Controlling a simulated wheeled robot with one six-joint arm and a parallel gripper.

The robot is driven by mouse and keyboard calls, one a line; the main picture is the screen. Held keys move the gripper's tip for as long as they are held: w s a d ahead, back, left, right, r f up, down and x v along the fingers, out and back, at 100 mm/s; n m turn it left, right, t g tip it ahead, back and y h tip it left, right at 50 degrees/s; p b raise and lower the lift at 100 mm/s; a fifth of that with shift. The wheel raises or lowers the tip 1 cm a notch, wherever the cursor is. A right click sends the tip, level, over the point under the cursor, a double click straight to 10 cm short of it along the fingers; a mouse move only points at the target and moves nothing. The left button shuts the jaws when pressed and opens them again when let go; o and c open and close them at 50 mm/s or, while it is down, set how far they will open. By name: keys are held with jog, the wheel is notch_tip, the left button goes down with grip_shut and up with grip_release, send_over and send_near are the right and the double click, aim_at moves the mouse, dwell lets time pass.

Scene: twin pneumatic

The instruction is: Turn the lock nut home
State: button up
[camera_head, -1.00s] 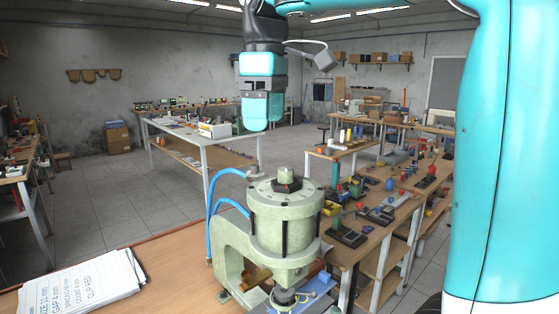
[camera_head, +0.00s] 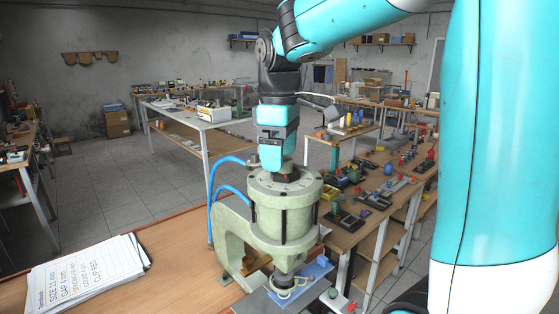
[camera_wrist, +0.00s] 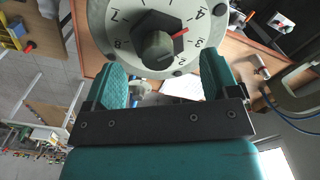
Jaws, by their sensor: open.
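The pneumatic press (camera_head: 284,225) stands on the bench, pale green, with a round cap on top. In the wrist view its cap is a numbered dial face (camera_wrist: 197,15). A dark nut (camera_wrist: 140,27) with a red pointer sits at the dial's centre around a grey stud (camera_wrist: 156,50). The pointer lies between the 3 and the 4. My gripper (camera_wrist: 163,68) is open, its teal fingers apart on either side below the stud in the picture, with nothing between them. In the head view my gripper (camera_head: 273,170) is upright just over the cap and hides most of the nut.
Blue hoses (camera_head: 229,172) curve up at the press's left. Benches with small parts stand behind and right.

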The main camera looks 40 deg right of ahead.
jog(key=shift+f, duration=1.4)
jog(key=c, duration=0.9)
jog(key=shift+c, duration=0.2)
jog(key=shift+m, duration=0.3)
jog(key=m, duration=0.3)
jog(key=m+p, duration=0.1)
jog(key=m, duration=0.1)
jog(key=shift+w+d+r+m, duration=0.1)
jog(key=shift+d+m, duration=0.2)
jog(key=m, duration=0.5)
jog(key=shift+d+m, duration=0.25)
jog(key=shift+m, duration=0.05)
